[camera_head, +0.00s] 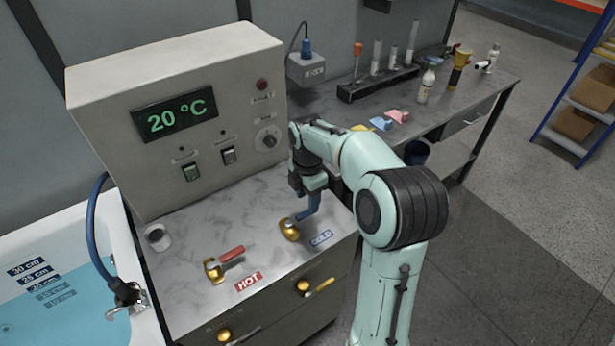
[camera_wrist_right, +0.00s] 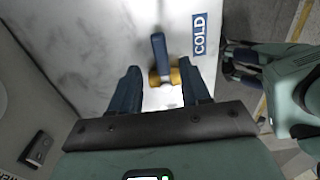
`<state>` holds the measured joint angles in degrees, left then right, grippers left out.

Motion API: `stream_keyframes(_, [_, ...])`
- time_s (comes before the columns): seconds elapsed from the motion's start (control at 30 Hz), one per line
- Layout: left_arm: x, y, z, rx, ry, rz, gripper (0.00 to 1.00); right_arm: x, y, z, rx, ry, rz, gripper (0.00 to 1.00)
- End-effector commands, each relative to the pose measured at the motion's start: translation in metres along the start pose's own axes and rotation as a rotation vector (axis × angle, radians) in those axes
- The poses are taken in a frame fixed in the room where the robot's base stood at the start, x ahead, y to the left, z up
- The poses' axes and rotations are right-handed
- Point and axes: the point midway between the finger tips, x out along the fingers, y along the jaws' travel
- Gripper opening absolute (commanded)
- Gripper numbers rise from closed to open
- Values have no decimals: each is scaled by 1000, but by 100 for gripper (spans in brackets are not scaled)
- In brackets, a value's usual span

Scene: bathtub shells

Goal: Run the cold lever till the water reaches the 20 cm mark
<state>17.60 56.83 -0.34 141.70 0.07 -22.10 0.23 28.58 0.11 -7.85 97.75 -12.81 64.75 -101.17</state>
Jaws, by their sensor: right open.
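The cold lever, with a brass base (camera_head: 289,229) and blue handle, stands behind the COLD label (camera_head: 321,238). My right gripper (camera_head: 309,200) is over it, fingers down, partly hiding the handle. In the wrist view the right gripper (camera_wrist_right: 163,88) is open, and the lever's blue handle (camera_wrist_right: 159,55) lies between and just beyond the fingertips; contact cannot be told. The tub (camera_head: 117,232) holds blue water (camera_head: 95,318). The 30 cm and 25 cm marks (camera_head: 35,274) are above the water. The waterline is near the 20 cm mark (camera_head: 43,285); the exact level is unclear.
The hot lever (camera_head: 226,257) with a red handle stands left on the same counter. A control box (camera_head: 180,110) reading 20 °C rises behind. A white cup (camera_head: 158,237) and the tub spout (camera_head: 128,298) are at left. A bench (camera_head: 455,105) with bottles stands at back right.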

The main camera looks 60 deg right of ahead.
Motion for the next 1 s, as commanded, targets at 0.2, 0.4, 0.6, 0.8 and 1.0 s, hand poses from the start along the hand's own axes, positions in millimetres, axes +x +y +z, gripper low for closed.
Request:
stream_keyframes(0.2, [-9, 5, -5, 3, 7, 3, 43, -52, 2, 0, -2, 0, 6, 47])
stream_keyframes(0.4, [-13, 8, -8, 4, 11, 4, 43, -81, 1, -1, -2, 0, 3, 47])
stream_keyframes(0.6, [-14, 8, -9, 4, 12, 4, 43, -89, 0, 0, -2, 0, 1, 47])
stream_keyframes(0.8, [-14, 8, -9, 4, 12, 4, 43, -88, 0, 0, -2, 0, 0, 47])
stream_keyframes(1.0, [-14, 8, -9, 4, 12, 4, 43, -88, 0, 0, -2, 0, 0, 47])
